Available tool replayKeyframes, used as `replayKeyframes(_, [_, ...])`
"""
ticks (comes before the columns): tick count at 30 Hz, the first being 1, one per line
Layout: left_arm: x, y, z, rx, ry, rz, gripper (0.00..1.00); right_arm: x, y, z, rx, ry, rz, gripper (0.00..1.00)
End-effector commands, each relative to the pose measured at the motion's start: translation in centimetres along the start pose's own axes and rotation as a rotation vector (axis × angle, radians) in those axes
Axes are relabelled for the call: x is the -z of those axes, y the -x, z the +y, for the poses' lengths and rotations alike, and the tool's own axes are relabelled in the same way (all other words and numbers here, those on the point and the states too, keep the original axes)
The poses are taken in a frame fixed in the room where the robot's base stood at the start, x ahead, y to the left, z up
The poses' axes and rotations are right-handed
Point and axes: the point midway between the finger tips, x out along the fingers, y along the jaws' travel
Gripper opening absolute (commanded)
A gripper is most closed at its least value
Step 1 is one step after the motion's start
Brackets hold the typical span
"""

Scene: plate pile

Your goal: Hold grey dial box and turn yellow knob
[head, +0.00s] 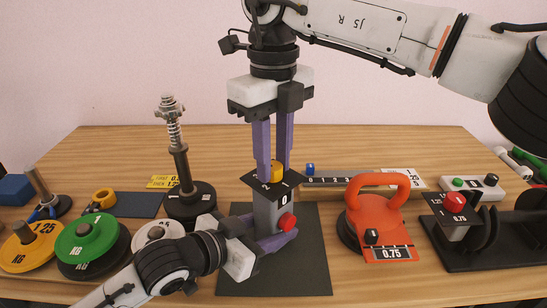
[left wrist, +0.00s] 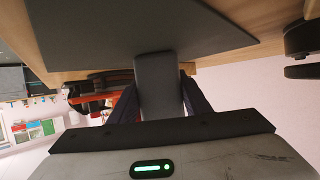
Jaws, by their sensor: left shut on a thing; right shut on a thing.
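The grey dial box (head: 265,214) stands upright on a dark mat (head: 290,276) near the middle of the table. It has a black top plate, a red button (head: 286,222) on its front and a yellow knob (head: 277,173) on top. My left gripper (head: 275,240) is shut on the box from the left, low down. The box's grey body (left wrist: 158,85) shows between its fingers in the left wrist view. My right gripper (head: 277,168) points straight down from above and is shut on the yellow knob. Its purple fingers partly hide the knob.
An orange kettlebell (head: 384,220) stands right of the mat. A black rack (head: 490,248) and a grey box with buttons (head: 472,186) are further right. A spring post (head: 180,160), green plate (head: 87,238) and yellow plate (head: 29,247) stand left.

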Motion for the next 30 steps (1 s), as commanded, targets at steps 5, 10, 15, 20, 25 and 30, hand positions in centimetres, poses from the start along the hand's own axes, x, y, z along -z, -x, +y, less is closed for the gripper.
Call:
replayKeyframes(5, [0.09, 0.00, 0.27, -0.005, -0.006, 0.002, 0.05, -0.15, 0.15, 0.03, -0.002, -0.142, -0.007, 0.03])
replayKeyframes(10, [0.08, 0.00, 0.29, -0.005, -0.006, 0.002, 0.05, -0.15, 0.15, 0.01, -0.002, -0.249, -0.007, 0.03])
replayKeyframes(15, [0.08, 0.00, 0.31, -0.006, -0.006, 0.002, 0.05, -0.16, 0.15, -0.01, -0.002, -0.322, -0.007, 0.03])
replayKeyframes(20, [0.08, 0.00, 0.33, -0.006, -0.006, 0.003, 0.05, -0.16, 0.15, -0.03, -0.002, -0.358, -0.008, 0.03])
replayKeyframes(25, [0.08, 0.00, 0.34, -0.006, -0.006, 0.003, 0.05, -0.17, 0.16, -0.05, -0.001, -0.374, -0.008, 0.03])
replayKeyframes(30, [0.07, 0.00, 0.35, -0.006, -0.006, 0.003, 0.05, -0.17, 0.17, -0.07, -0.001, -0.375, -0.009, 0.03])
